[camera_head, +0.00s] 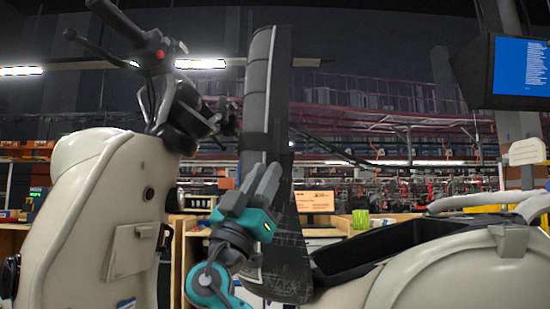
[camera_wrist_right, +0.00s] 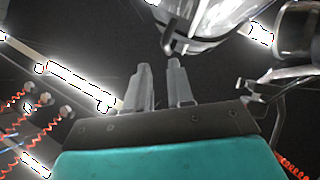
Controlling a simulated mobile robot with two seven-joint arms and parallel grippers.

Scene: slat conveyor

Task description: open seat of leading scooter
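The cream scooter (camera_head: 100,200) fills the lower part of the head view, with its handlebar at the upper left. Its dark seat (camera_head: 258,95) stands upright, swung up toward the handlebar. Behind the seat, the black storage compartment (camera_head: 400,245) in the scooter body lies open. My right gripper (camera_head: 268,172) points up in front of the upright seat; whether it touches the seat cannot be told. In the right wrist view its two fingers (camera_wrist_right: 160,72) are apart with nothing between them. My left gripper is not in view.
A monitor with a blue screen (camera_head: 522,66) hangs at the upper right. A grab rail (camera_head: 475,201) runs along the scooter's rear. The handlebar (camera_head: 150,55) is left of my right gripper.

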